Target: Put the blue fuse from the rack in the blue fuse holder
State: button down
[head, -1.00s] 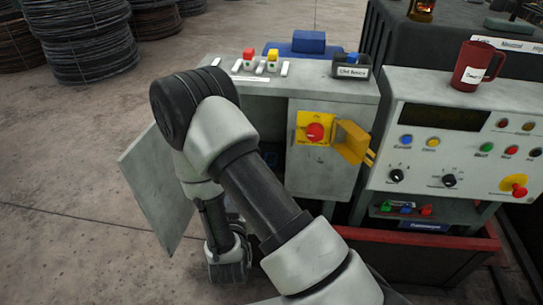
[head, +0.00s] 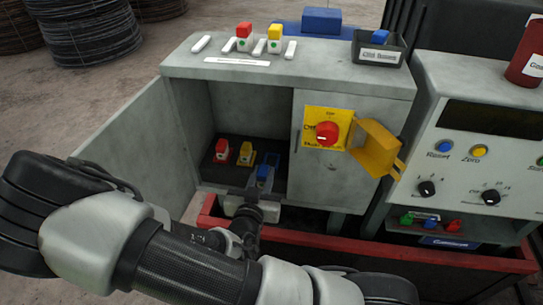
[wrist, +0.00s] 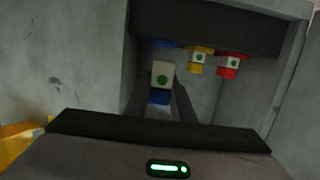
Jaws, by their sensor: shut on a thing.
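My gripper (head: 258,187) reaches into the open cabinet from the front. It is shut on the blue fuse (head: 263,173). In the wrist view the fuse (wrist: 160,78) has a white body with a green dot and a blue end, between my fingers. The blue fuse holder (head: 272,158) is at the right end of the row in the cabinet. It shows as a blue edge (wrist: 163,43) above the fuse in the wrist view, with a dark gap between them there.
Red (head: 221,152) and yellow (head: 245,153) fuses sit in the holders to the left. The cabinet door (head: 125,140) stands open at left. A red-yellow switch (head: 327,133) and yellow flap (head: 375,147) are at right. A black tray (head: 392,55) on top holds a blue piece.

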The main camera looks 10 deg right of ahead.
jog(key=b, duration=0.1)
send_over(271, 163)
jog(key=shift+s, duration=0.15)
jog(key=shift+w+f+b, duration=0.2)
jog(key=shift+f+b, duration=0.4)
jog(key=shift+f, duration=1.15)
jog(key=shift+f, duration=0.2)
jog(key=c, duration=1.5)
grip_release()
jog(key=shift+r, duration=0.1)
jog(key=shift+c, duration=0.2)
